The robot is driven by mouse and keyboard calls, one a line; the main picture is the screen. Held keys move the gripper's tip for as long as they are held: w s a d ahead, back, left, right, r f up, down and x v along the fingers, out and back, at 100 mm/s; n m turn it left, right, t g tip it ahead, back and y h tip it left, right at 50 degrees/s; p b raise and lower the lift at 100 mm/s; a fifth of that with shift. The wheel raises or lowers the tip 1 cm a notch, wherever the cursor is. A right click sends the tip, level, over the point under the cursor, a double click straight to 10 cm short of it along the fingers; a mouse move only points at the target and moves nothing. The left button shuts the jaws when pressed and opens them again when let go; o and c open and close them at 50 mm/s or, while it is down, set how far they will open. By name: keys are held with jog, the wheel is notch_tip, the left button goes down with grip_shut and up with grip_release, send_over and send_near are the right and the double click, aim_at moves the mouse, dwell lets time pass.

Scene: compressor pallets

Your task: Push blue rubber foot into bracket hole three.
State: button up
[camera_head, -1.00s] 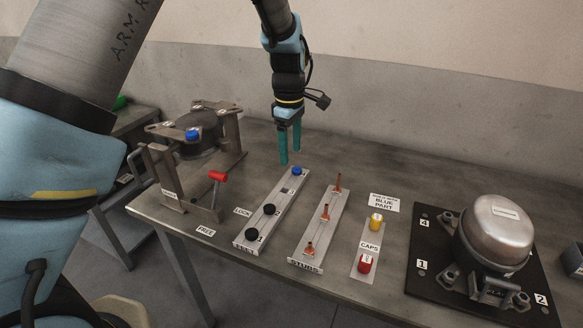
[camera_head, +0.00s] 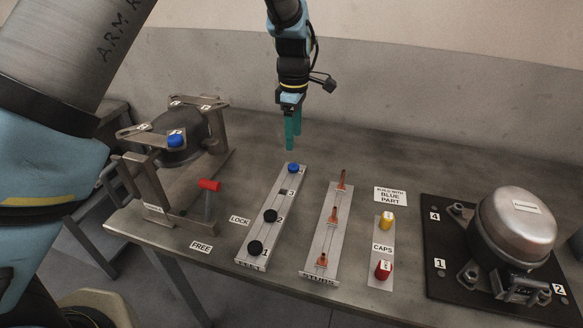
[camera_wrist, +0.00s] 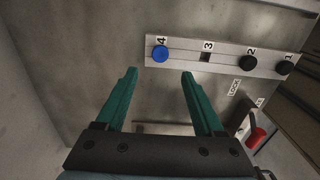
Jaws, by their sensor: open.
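A blue rubber foot (camera_head: 294,168) sits at place 4 on the far end of the feet strip (camera_head: 250,236). It also shows in the wrist view (camera_wrist: 160,54). Place 3 on the strip is an empty square hole, and black feet sit at 1 and 2. Another blue foot (camera_head: 175,140) is on a bracket arm of the tilted compressor (camera_head: 185,152) in the left fixture; its hole number is not legible. My gripper (camera_head: 292,142) is open and empty, pointing down above the table behind the strip's far end. In the wrist view (camera_wrist: 160,80) the blue foot lies beyond the fingertips, apart from them.
A red-handled lever (camera_head: 208,186) stands on the fixture by LOCK and FREE labels. The stubs strip (camera_head: 318,250), caps plate (camera_head: 377,270) with yellow and red caps, a "build with blue part" sign (camera_head: 390,196) and a finished-looking compressor on a black pallet (camera_head: 437,270) stand to the right.

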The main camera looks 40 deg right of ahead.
aim_at(293, 166)
notch_tip(293, 166, down, 9)
jog(key=b, duration=0.5)
jog(key=shift+r, duration=0.1)
dwell(1.3)
grip_shut()
dwell(0.7)
jog(key=shift+r+p, duration=0.1)
jog(key=shift+p, duration=0.3)
dwell(0.6)
jog(key=shift+r+p, duration=2.2)
jog(key=shift+r, duration=0.7)
jog(key=shift+a+f, duration=0.1)
